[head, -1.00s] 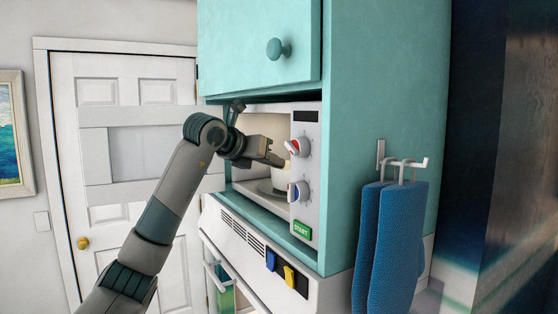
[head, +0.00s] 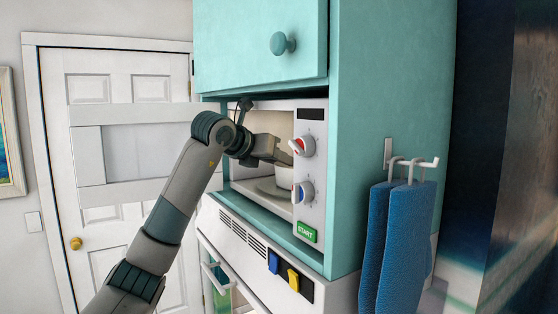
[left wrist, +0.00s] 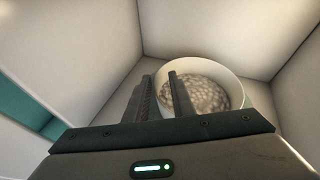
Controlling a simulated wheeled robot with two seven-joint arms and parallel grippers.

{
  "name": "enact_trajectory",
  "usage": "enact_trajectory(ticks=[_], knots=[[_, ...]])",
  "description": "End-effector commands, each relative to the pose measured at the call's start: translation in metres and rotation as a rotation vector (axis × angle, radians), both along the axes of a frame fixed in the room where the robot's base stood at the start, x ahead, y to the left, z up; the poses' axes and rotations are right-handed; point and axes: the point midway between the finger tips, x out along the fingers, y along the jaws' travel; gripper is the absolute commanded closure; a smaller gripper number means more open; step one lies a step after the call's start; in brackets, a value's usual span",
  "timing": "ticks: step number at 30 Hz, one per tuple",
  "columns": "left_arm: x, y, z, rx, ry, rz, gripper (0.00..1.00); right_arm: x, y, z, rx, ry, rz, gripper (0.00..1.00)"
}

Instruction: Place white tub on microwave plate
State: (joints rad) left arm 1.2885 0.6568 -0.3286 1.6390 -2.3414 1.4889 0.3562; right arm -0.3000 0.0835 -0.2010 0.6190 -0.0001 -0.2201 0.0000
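The white tub (head: 284,176) is inside the open microwave, partly hidden behind the control panel. In the left wrist view the tub (left wrist: 232,78) is round, with speckled contents. My left gripper (head: 284,160) reaches into the microwave at the tub's upper edge. In the left wrist view its fingers (left wrist: 160,80) are close together, one on each side of the tub's left wall, and look shut on it. The microwave plate (head: 266,185) shows below and left of the tub. Whether the tub's base touches the plate is hard to tell. My right gripper is not in view.
The microwave's control panel (head: 311,170), with two knobs and a green start button, borders the opening on the right. A teal cabinet (head: 262,45) is above. An oven front (head: 235,235) is below. Blue towels (head: 405,245) hang on the right.

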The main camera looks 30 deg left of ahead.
Motion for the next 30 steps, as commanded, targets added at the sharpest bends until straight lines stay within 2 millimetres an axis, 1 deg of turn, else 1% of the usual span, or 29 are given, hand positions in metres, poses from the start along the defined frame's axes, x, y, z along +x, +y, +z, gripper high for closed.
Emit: enact_trajectory(ticks=[3,7,14,20,30], knots=[[0.000,0.000,0.000,0.000,-0.001,0.000,0.78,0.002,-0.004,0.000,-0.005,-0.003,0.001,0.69],[0.000,0.001,0.001,0.000,-0.001,0.001,0.78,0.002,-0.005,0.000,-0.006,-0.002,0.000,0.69],[-0.009,0.002,0.003,0.001,-0.004,0.001,0.78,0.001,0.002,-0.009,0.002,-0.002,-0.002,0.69],[-0.030,0.006,0.009,0.000,-0.005,0.002,0.78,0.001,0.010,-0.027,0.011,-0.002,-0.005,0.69],[-0.084,0.015,0.032,0.001,-0.006,0.001,0.78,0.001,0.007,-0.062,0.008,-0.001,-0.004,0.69]])
